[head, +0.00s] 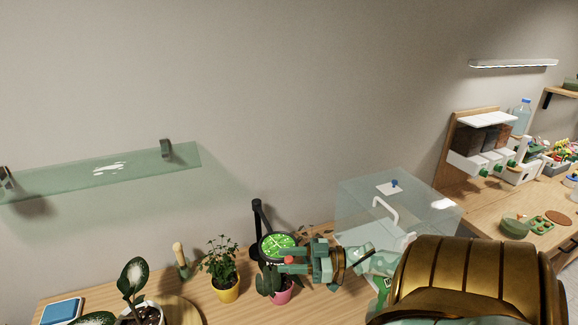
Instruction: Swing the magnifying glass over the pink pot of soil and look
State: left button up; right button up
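The magnifying glass (277,244) has a round dark rim, and its lens shows bright green. It hangs from a black jointed arm (256,222) that rises from the bench. The pink pot (283,296) stands just below and in front of it, with dark leaves beside it; its soil is hidden. My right gripper (287,259) comes in from the right at the lower right of the lens. A small red knob (289,260) shows between its fingers; whether they press on it I cannot tell. My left gripper is out of view.
A yellow pot (227,290) with a leafy plant stands left of the pink pot. A clear box (398,205) with a white handle stands behind my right arm. A glass shelf (100,172) hangs on the wall at left. A blue pad (62,312) lies front left.

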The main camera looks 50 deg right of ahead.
jog(key=shift+r, duration=0.15)
jog(key=shift+r, duration=0.3)
jog(key=r+p, duration=0.2)
jog(key=r, duration=0.1)
jog(key=shift+s+a+r, duration=0.1)
jog(key=shift+s+a, duration=0.05)
jog(key=shift+a, duration=0.05)
jog(key=s+a+r+p, duration=0.3)
jog(key=s+a+r, duration=0.5)
jog(key=a+r, duration=0.1)
jog(key=shift+a+p, duration=0.4)
jog(key=shift+a, duration=0.5)
jog(key=shift+f, duration=0.1)
